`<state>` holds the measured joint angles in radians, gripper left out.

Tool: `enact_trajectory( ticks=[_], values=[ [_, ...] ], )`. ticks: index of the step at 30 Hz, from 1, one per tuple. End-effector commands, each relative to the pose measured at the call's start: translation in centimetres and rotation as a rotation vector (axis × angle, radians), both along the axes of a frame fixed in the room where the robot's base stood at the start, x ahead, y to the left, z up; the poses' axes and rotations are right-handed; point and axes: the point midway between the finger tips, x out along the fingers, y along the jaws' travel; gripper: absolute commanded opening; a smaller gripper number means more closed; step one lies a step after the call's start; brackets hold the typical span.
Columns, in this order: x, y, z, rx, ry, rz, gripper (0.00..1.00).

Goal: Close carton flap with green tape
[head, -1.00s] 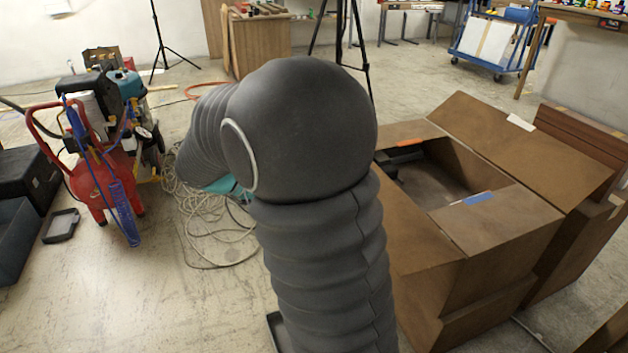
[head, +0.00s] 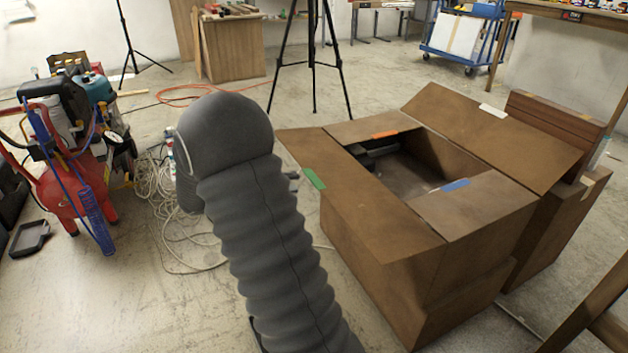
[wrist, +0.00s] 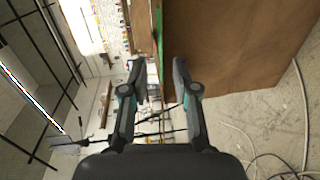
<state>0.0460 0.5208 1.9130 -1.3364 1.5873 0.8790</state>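The brown carton (head: 365,285) stands on the floor at the right in the head view, its top partly open. The flap with green tape (head: 314,178) is its left flap (head: 345,190), which sticks outward and is open. In the wrist view the green tape (wrist: 159,32) shows at the edge of the brown cardboard (wrist: 230,45), just beyond the fingertips. My gripper (wrist: 158,70) is open, its fingers to either side of the line of that edge; I cannot tell whether they touch it. In the head view my arm mostly hides the gripper.
Flaps with orange tape (head: 384,134) and blue tape (head: 454,185) lie inward; the flap with white tape (head: 492,110) stands open. A tripod (head: 312,65) stands behind. A red compressor (head: 70,180) and coiled cable (head: 160,200) are left. Floor in front is clear.

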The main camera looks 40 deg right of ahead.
Motion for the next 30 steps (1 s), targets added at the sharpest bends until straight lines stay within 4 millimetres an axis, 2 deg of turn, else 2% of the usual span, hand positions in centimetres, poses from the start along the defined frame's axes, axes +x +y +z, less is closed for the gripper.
enact_trajectory(
  ticks=[6,12,18,25,26,29,30],
  values=[
    [-1.0,-3.9,-0.6,0.000,0.000,-0.003,0.29],
    [-1.6,-6.2,-0.9,0.001,0.000,-0.002,0.29],
    [-1.7,-7.1,-1.0,0.000,0.001,0.000,0.29],
    [-1.7,-7.1,-1.0,0.000,0.001,0.000,0.29],
    [-1.7,-7.1,-1.0,0.000,0.001,0.000,0.27],
    [-1.7,-7.1,-1.0,0.000,0.001,0.000,0.02],
    [-1.7,-7.1,-1.0,0.000,0.001,0.000,0.00]
  ],
)
